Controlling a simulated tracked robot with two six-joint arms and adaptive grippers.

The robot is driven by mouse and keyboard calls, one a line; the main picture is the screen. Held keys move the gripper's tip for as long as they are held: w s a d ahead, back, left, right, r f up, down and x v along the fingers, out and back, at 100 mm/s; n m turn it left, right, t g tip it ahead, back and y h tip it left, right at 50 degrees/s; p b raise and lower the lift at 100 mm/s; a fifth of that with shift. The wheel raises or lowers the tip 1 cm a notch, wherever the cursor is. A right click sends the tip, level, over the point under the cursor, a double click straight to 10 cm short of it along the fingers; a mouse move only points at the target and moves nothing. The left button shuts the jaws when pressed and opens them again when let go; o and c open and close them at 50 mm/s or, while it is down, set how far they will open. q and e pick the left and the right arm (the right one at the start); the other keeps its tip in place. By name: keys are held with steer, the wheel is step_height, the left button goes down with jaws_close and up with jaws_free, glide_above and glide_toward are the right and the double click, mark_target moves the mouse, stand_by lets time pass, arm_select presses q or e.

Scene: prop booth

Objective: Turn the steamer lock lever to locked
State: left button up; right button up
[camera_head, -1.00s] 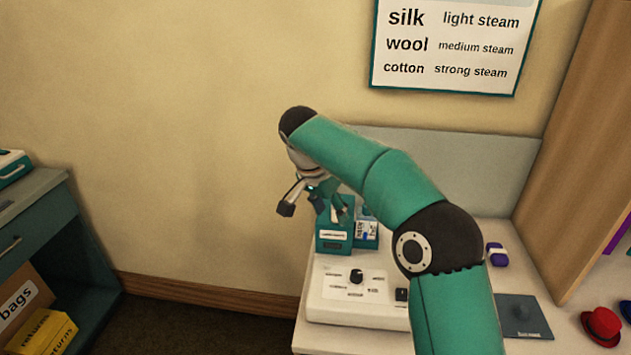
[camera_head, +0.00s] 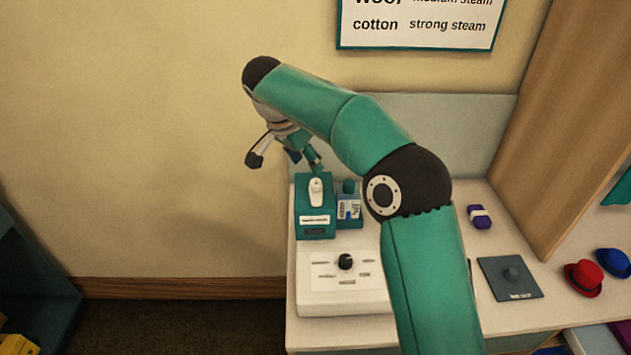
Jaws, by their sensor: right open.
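The lock lever (camera_head: 317,191) is a short white handle on the front of a teal box (camera_head: 317,228). It points roughly upright, and a label too small to read sits below it. The box stands at the table's back left. My right gripper (camera_head: 284,160) is open and empty, above and left of the box. Its fingers are spread and show apart from the lever. Part of it is hidden by its own wrist. My left gripper is not in view.
A white panel with a black knob (camera_head: 345,262) lies in front of the box. A blue-labelled bottle (camera_head: 348,206) stands right beside it. A purple roll (camera_head: 479,216), a dark pad (camera_head: 510,278) and a red hat (camera_head: 583,278) are farther right. A wall rises behind.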

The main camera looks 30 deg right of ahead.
mark_target(316, 182)
steer(key=x, duration=0.8)
steer(key=shift+d+f, duration=0.1)
steer(key=shift+f, duration=0.1)
